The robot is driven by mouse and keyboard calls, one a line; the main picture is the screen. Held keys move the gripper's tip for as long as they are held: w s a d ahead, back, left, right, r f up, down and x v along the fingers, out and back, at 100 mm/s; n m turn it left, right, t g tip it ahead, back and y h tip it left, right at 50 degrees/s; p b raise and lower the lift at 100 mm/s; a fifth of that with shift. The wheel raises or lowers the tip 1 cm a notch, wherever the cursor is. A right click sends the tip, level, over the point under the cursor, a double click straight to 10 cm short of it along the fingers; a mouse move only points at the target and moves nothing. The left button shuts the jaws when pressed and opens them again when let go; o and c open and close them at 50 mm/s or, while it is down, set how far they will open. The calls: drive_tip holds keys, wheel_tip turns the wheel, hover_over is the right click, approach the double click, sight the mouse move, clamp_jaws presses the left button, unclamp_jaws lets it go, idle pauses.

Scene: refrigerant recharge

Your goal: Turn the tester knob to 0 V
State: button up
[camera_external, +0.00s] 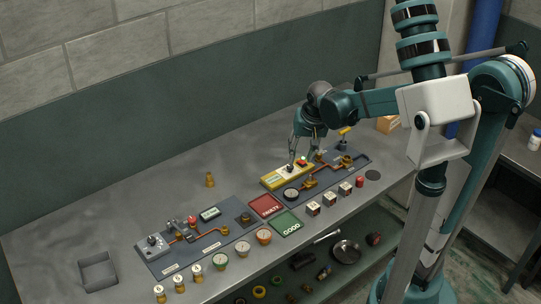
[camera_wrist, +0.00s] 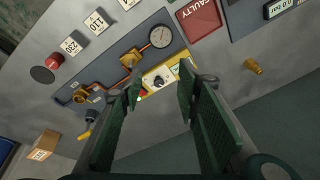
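In the wrist view the tester (camera_wrist: 147,93) shows between my fingers, with a dark knob (camera_wrist: 158,81) on a pale dial. The knob's pointer setting is too small to read. My gripper (camera_external: 303,160) is above the tester, fingers pointing down. In the wrist view my gripper (camera_wrist: 160,84) is open, one finger on each side of the knob with gaps, holding nothing. I cannot tell the exact height of the fingertips above the knob.
Copper piping and a round gauge (camera_wrist: 161,37) lie close to the tester on the dark board (camera_external: 325,183). The red FAULTY mat (camera_external: 266,206), green GOOD mat (camera_external: 288,222) and several labelled cubes sit nearby. A brass fitting (camera_external: 210,180) stands on open bench at the back.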

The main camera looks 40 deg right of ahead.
drive_tip(key=w+d+f+m+g+p, duration=0.2)
drive_tip(key=w+d+m+p, duration=0.15)
drive_tip(key=w, duration=0.35)
drive_tip(key=m+p, duration=0.2)
drive_tip(key=p, duration=0.3)
hover_over(290, 169)
wheel_tip(290, 169, down, 3)
drive_tip(key=shift+w+d+f+g, duration=0.5)
drive_tip(key=shift+f+g, duration=0.1)
drive_tip(key=shift+f, duration=0.1)
drive_tip(key=shift+f, duration=0.15)
drive_tip(key=shift+f, duration=3.75)
drive_tip(key=c, duration=0.9)
